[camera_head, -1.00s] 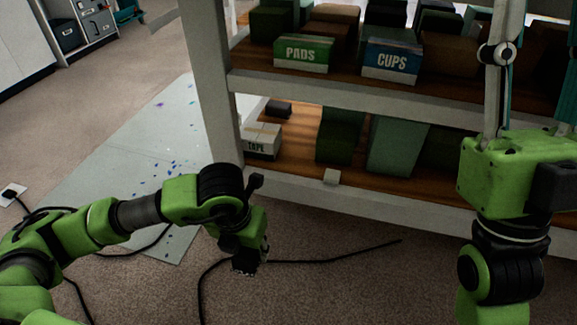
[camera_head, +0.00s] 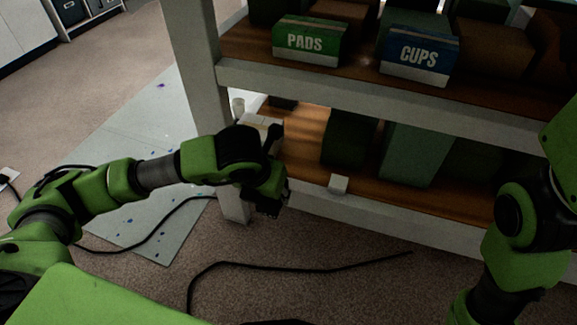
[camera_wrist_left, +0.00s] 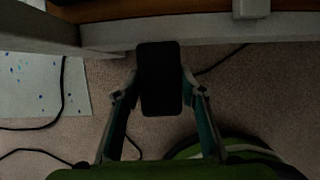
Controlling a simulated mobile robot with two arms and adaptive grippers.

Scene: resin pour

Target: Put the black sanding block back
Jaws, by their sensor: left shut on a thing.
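The black sanding block (camera_wrist_left: 160,78) is between the two fingers of my left gripper (camera_wrist_left: 160,92) in the left wrist view, with its far end past the fingertips. In the head view my left gripper (camera_head: 270,206) hangs just in front of the lower shelf's left end, by the post. The block is hard to tell from the dark gripper there. The lower shelf (camera_head: 305,135) is brown wood with a pale front edge. A small dark block (camera_head: 283,103) lies at its back left. My right gripper is out of view; only its arm shows at the right.
A pale box (camera_head: 262,122) stands at the lower shelf's left, partly hidden by my left arm. Green boxes (camera_head: 350,140) fill its middle. PADS (camera_head: 310,42) and CUPS (camera_head: 418,55) boxes sit above. A white tab (camera_head: 339,184) is on the front edge. A black cable (camera_head: 300,262) crosses the carpet.

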